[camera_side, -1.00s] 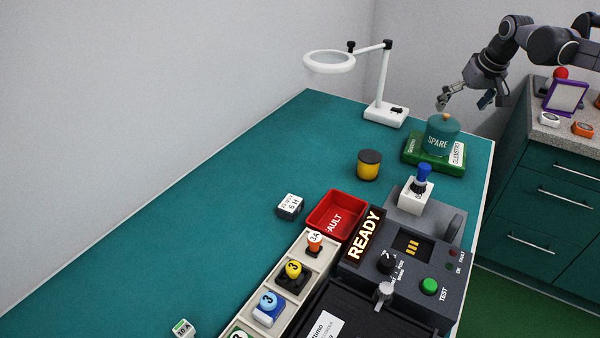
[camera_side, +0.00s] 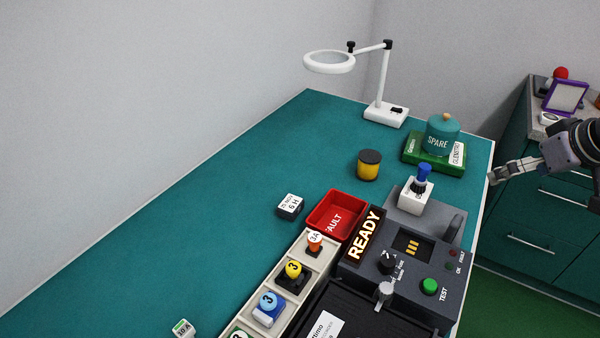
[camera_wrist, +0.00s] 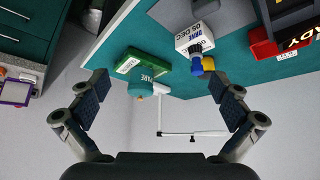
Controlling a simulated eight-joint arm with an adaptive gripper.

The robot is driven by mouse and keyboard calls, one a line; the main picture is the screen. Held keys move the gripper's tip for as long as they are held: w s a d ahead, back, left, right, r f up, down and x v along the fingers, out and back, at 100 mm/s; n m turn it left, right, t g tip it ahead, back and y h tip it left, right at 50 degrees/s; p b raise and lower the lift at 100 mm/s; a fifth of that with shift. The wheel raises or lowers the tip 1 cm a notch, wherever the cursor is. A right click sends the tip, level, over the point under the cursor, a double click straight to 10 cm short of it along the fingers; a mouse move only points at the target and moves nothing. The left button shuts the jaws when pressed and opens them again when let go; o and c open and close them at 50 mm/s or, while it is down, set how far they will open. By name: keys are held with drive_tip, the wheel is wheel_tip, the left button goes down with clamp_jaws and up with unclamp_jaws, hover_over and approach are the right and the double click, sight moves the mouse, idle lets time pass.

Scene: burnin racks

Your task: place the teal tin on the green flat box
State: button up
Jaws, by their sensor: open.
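The teal tin (camera_side: 441,137), marked SPARE and with a tan knob, sits upright on the green flat box (camera_side: 412,157) at the far right corner of the bench. In the wrist view the tin (camera_wrist: 141,86) also rests on the green box (camera_wrist: 166,69). My gripper (camera_side: 493,180) is off the bench's right edge in the side view, apart from the tin and lower in the picture. In the wrist view my gripper (camera_wrist: 164,92) has its fingers spread wide with nothing between them.
A white magnifier lamp (camera_side: 384,113) stands behind the box. A yellow tin with a dark lid (camera_side: 368,166) and a white block with a blue knob (camera_side: 416,195) are nearby. A red tray (camera_side: 337,216) and a READY console (camera_side: 440,262) lie in front. Drawers (camera_side: 545,200) stand at the right.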

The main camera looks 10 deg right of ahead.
drive_tip(key=s+a+f, duration=0.1)
drive_tip(key=s+f, duration=0.4)
drive_tip(key=s, duration=0.2)
drive_tip(key=shift+s+f+t, duration=0.15)
drive_tip(key=shift+f+t, duration=0.1)
drive_tip(key=shift+t, duration=0.05)
